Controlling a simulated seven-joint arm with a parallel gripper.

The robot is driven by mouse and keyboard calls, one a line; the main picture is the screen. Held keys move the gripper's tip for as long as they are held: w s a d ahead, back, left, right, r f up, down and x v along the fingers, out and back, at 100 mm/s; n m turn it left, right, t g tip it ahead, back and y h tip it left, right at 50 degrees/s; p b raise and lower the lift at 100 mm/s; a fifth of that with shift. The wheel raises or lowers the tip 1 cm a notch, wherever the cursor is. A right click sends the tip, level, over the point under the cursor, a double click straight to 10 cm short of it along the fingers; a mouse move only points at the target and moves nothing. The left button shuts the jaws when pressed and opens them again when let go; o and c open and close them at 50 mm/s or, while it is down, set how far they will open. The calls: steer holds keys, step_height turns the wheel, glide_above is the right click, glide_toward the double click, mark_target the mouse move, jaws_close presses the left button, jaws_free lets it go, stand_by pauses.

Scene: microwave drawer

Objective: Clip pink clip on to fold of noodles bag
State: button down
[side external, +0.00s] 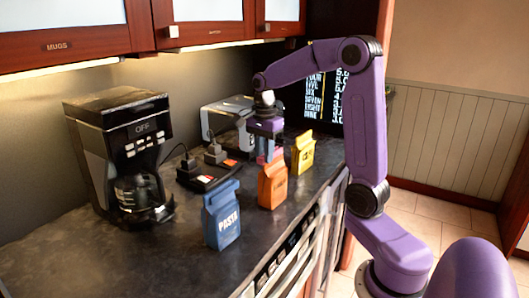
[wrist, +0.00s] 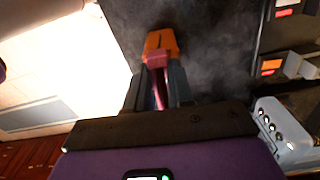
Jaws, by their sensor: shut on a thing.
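My gripper (side external: 267,152) points down above the counter behind the orange bag. It is shut on the pink clip, which shows between the fingers in the wrist view (wrist: 158,61). An orange bag (side external: 272,187) stands upright on the counter; it also shows just beyond the clip in the wrist view (wrist: 162,40). In the side view the clip is mostly hidden by the fingers and bag. I cannot tell whether clip and bag touch. A yellow bag (side external: 303,153) stands to the right and a blue bag marked PASTA (side external: 222,218) to the left. I cannot read which is noodles.
A coffee maker (side external: 122,155) stands at the left. A toaster (side external: 225,122) is at the back, also in the wrist view (wrist: 285,130). A black power strip with plugs (side external: 208,172) lies left of my gripper. Cabinets (side external: 75,32) hang overhead. The front-left counter is clear.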

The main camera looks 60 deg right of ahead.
steer(key=shift+f, duration=1)
stand_by(0.8)
steer(key=shift+c, duration=2.2)
jaws_free()
steer(key=shift+r, duration=0.15)
steer(key=shift+r, duration=3.85)
